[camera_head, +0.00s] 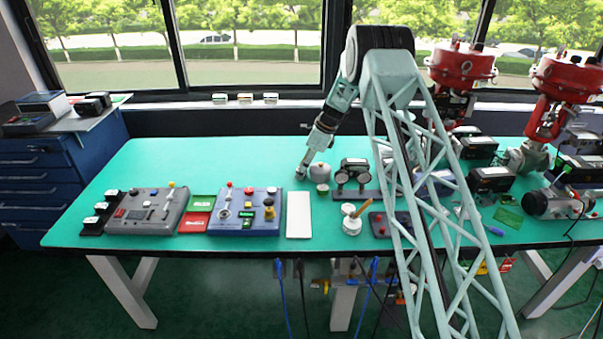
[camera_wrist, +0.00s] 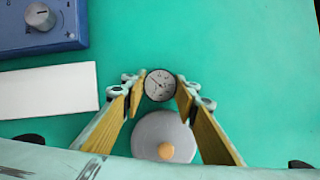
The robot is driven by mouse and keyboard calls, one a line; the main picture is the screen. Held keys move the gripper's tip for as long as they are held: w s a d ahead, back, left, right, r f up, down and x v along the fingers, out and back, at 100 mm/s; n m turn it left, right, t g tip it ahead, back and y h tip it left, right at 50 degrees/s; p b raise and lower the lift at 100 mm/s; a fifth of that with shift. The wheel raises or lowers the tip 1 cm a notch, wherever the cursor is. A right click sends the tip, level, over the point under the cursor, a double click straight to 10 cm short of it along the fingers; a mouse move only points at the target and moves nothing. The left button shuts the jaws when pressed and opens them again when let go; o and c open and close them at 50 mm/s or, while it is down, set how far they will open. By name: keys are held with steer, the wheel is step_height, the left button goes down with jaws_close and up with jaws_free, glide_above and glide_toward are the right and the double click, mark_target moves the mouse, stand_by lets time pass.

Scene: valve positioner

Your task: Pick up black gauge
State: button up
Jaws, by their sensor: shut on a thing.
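The black gauge (camera_wrist: 159,85) is a small round dial with a pale face, dark rim and needle. It shows in the wrist view between my fingertips, face toward the camera. My gripper (camera_wrist: 159,88) is shut on it, with a yellowish finger against each side. In the head view my gripper (camera_head: 301,175) points down at the table, left of a round grey object (camera_head: 319,173); the gauge is too small there to make out. I cannot tell whether the gauge touches the table.
The round grey object with an orange knob (camera_wrist: 166,152) sits close to the gauge, between my fingers. A white plate (camera_head: 299,214) and a blue control box (camera_head: 245,212) lie nearby. A dark twin-gauge stand (camera_head: 353,176) is to the right. The green table's left rear is clear.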

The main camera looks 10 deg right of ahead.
steer(key=shift+r, duration=0.1)
steer(key=shift+r+p, duration=0.8)
steer(key=shift+r, duration=4.15)
